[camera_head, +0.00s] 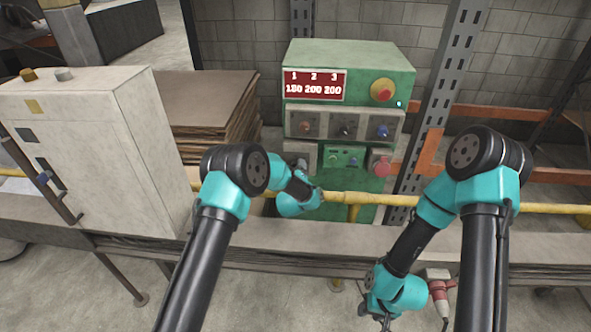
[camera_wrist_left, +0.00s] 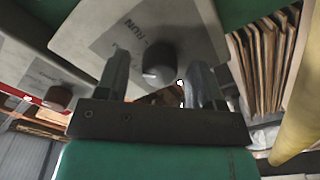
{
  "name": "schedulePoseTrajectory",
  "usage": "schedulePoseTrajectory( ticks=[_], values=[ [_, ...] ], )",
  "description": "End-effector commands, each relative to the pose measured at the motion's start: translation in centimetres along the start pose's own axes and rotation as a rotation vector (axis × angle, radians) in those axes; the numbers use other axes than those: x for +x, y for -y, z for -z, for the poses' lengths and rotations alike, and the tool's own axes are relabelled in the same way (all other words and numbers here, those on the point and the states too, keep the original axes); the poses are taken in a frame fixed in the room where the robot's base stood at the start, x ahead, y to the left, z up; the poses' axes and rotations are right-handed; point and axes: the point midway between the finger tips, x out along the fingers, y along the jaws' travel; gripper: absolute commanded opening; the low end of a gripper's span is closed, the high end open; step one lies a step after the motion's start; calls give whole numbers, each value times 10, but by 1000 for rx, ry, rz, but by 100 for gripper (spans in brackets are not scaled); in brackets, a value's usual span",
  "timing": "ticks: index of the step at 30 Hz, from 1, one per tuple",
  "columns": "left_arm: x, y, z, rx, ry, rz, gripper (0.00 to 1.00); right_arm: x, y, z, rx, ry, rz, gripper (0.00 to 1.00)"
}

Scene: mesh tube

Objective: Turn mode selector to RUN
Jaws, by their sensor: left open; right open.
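The mode selector is a round black knob (camera_wrist_left: 159,63) on a light grey plate in the left wrist view. RUN is printed on a darker label (camera_wrist_left: 123,48) beside it. A small pale mark shows on the knob's lower left edge. My left gripper (camera_wrist_left: 160,80) is open, with one finger on each side of the knob; I cannot tell whether they touch it. In the head view my left gripper (camera_head: 302,166) is at the grey box (camera_head: 309,149) on the panel's lower left, and it hides the knob. My right gripper (camera_head: 384,318) is open, low and away from the panel.
The green control panel (camera_head: 349,55) carries a red display (camera_head: 315,85), a red emergency button (camera_head: 383,90) and several knobs. A yellow rail (camera_head: 420,200) crosses in front. A white cabinet (camera_head: 90,150) and stacked brown sheets (camera_head: 205,100) stand left.

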Motion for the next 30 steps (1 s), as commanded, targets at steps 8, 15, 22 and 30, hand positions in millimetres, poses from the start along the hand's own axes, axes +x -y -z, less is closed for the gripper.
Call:
schedulePoseTrajectory(
  ticks=[8, 15, 22, 30],
  values=[
    [0, 0, 0, 0, 0, 0, 44, 0, 0, 0, 0, 0, 0, 43],
    [0, 0, 0, 0, 0, 0, 21, 0, 0, 0, 0, 0, 0, 43],
    [0, 0, 0, 3, 0, 0, 12, 0, 0, 0, 0, 0, 0, 43],
    [0, 0, 0, 58, 0, 0, 12, 0, 0, 0, 0, 0, 0, 43]
  ],
)
